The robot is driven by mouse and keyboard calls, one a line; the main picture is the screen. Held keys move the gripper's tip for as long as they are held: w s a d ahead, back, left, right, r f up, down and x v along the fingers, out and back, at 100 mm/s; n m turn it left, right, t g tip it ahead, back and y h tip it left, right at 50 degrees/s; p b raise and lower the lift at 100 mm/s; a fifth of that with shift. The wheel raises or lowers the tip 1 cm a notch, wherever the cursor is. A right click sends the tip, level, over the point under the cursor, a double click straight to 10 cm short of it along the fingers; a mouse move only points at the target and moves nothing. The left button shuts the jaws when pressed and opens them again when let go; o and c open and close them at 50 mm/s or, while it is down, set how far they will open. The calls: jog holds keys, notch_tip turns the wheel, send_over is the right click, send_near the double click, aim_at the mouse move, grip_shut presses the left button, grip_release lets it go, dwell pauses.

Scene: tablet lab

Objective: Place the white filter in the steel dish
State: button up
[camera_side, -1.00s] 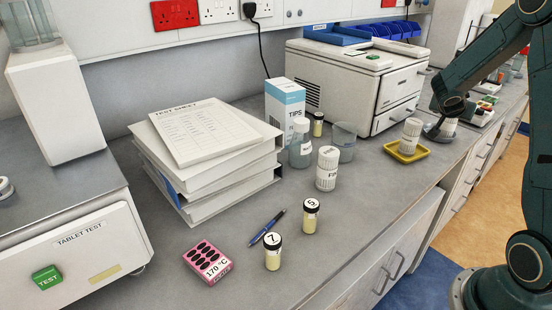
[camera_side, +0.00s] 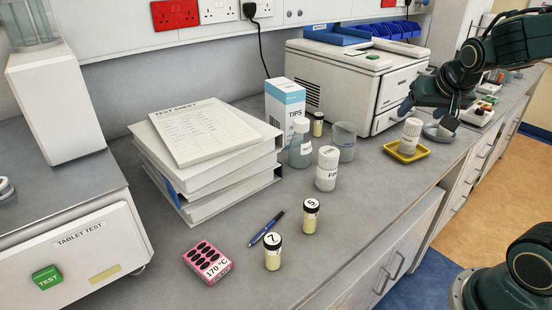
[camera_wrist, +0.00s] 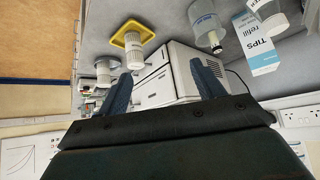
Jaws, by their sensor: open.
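One white ribbed filter (camera_side: 447,127) stands in the shallow steel dish (camera_side: 431,134) at the back right of the bench. My gripper (camera_side: 430,112) is open and empty, just above and beside it, partly covering it in the side view. In the wrist view this white filter (camera_wrist: 103,71) sits against the dish (camera_wrist: 109,61), outside my open fingers (camera_wrist: 163,68). A second white ribbed piece (camera_side: 411,134) stands upright on a yellow tray (camera_side: 392,148) left of the dish. It also shows in the wrist view (camera_wrist: 134,48).
A white oven-like box (camera_side: 350,85) stands behind the tray. A clear beaker (camera_side: 344,142), a labelled white jar (camera_side: 327,168) and a wash bottle (camera_side: 300,148) stand left of the tray. The bench front between the jar and tray is clear.

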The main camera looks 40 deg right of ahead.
jog(key=s+a+n+y, duration=0.5)
jog(key=s+a+n, duration=0.3)
jog(key=s+a, duration=0.4)
jog(key=a, duration=0.3)
jog(key=shift+s+a+r, duration=0.2)
jog(key=shift+s+r, duration=0.1)
jog(key=shift+s, duration=0.05)
dwell(1.3)
